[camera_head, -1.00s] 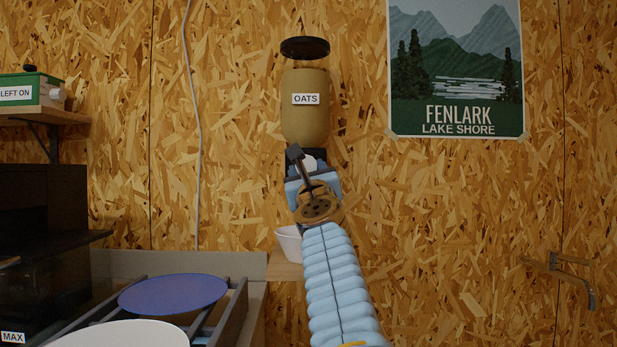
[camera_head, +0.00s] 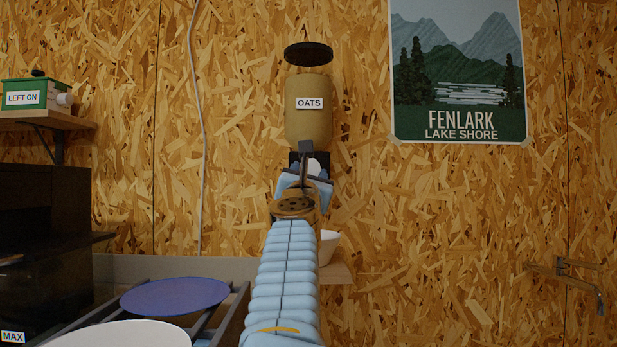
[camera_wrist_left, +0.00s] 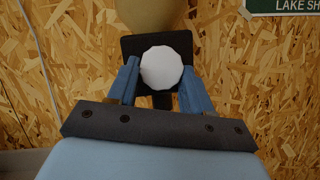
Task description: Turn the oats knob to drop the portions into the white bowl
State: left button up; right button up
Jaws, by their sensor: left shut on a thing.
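The oats dispenser (camera_head: 308,122) is a tan canister labelled OATS with a dark lid, mounted on the chipboard wall. Its white knob (camera_wrist_left: 162,67) sits on a black block below the canister in the left wrist view. My left gripper (camera_wrist_left: 160,82) has its blue fingers on either side of the knob, shut on it. In the head view my left gripper (camera_head: 306,178) and arm cover most of the knob. The white bowl (camera_head: 327,246) stands on a small shelf below the dispenser, partly hidden behind my arm. My right gripper is not in view.
A wooden shelf (camera_head: 40,119) at left holds a green box (camera_head: 32,93) labelled LEFT ON. Below are a dark cabinet, a blue disc (camera_head: 175,296) and a white disc (camera_head: 120,335). A tap-like fitting (camera_head: 570,275) is on the right wall.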

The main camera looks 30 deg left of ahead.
pick_arm(q)
jog(key=shift+r, duration=0.1)
jog(key=o, duration=1)
jog(key=shift+o, duration=0.2)
jog(key=b+v, duration=0.6)
jog(key=v, duration=0.8)
jog(key=shift+r, duration=0.1)
